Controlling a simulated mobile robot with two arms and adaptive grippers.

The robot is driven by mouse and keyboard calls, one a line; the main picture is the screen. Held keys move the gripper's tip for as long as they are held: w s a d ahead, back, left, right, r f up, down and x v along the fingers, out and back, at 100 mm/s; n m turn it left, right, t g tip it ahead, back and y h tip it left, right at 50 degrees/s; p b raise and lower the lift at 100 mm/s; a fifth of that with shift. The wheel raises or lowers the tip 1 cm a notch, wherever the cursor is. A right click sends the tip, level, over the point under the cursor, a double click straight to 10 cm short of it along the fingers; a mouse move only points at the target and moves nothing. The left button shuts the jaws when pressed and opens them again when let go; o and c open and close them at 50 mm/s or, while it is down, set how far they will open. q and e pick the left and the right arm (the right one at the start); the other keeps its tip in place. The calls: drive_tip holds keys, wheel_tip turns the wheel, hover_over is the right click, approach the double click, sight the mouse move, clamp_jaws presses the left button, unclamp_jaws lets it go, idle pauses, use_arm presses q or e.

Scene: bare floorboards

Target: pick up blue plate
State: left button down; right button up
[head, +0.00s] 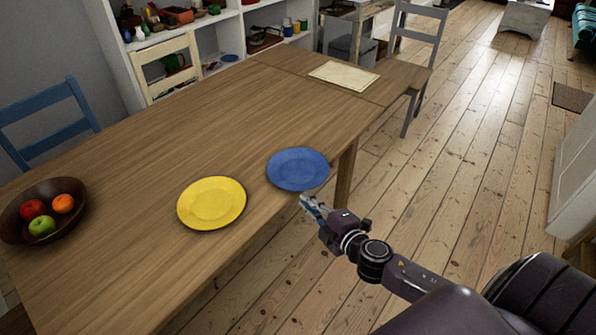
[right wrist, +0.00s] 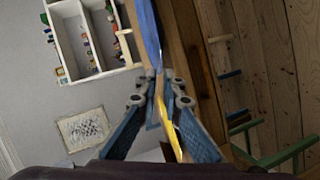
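The blue plate (head: 298,168) is at the right edge of the wooden table, apparently jutting past it. My right gripper (head: 309,204) is at the plate's near rim. In the right wrist view the gripper's fingers (right wrist: 161,77) are close together, with the rim of the blue plate (right wrist: 146,32) between their tips. They look shut on it. The plate looks about level; I cannot tell whether it is clear of the tabletop. My left gripper is not in view.
The yellow plate (head: 211,203) lies on the table (head: 130,180) left of the blue plate. A wooden bowl (head: 70,219) of fruit stands at the far left. A mat (head: 344,76) lies at the table's far end. Chairs stand around the table.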

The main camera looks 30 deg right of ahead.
sight(295, 189)
drive_tip(key=shift+d+p+x, duration=0.2)
drive_tip(key=shift+p+x, duration=0.1)
drive_tip(key=shift+x, duration=2.7)
clamp_jaws()
drive_tip(key=shift+r, duration=0.15)
